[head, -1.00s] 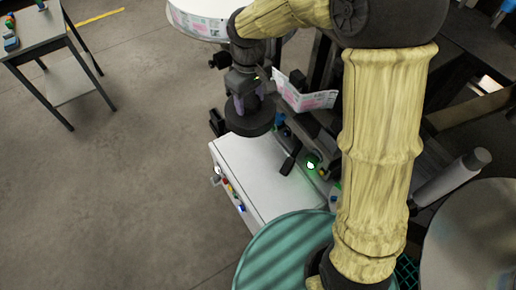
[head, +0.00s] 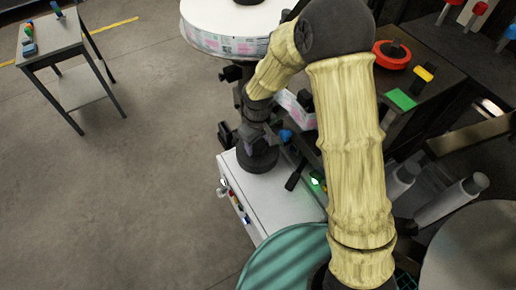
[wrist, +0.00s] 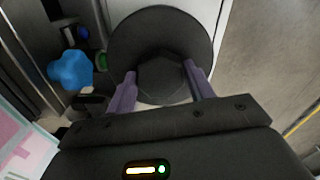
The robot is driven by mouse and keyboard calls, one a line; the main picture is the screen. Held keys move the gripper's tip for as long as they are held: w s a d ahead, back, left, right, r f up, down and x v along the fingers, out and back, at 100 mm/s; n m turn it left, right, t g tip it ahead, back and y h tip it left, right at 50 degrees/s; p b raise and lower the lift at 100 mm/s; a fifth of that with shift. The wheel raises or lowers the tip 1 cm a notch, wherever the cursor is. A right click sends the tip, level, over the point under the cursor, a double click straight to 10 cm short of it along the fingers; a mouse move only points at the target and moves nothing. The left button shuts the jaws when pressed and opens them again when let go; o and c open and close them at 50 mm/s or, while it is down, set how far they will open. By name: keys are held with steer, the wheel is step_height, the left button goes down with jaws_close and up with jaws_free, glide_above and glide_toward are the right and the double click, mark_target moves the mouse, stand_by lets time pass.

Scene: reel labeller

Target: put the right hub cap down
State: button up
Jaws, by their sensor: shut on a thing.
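The hub cap (head: 258,160) is a black round disc with a raised faceted knob, seen from above in the wrist view (wrist: 160,25). My gripper (wrist: 161,78) is shut on its knob, with a purple finger on each side. In the head view my gripper (head: 257,139) points down over the far end of the white machine top (head: 285,203). The cap is at or just above that top; I cannot tell whether it touches. The cap's underside is hidden.
A black lever (head: 296,175) and a green lit button (head: 315,182) are right of the cap. A blue knob (wrist: 70,69) is close by in the wrist view. A large white reel (head: 235,25) stands behind. The near white top is clear.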

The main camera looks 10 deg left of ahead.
mark_target(258, 143)
steer(key=shift+f+p, duration=0.5)
steer(key=shift+f, duration=1.5)
steer(key=shift+f, duration=0.15)
steer(key=o, duration=1.1)
steer(key=shift+c, duration=0.2)
steer(key=shift+d, duration=0.1)
steer(key=shift+w, duration=0.1)
steer(key=shift+r, duration=0.6)
step_height(258, 143, up, 11)
steer(key=b, duration=0.3)
steer(key=shift+r, duration=0.1)
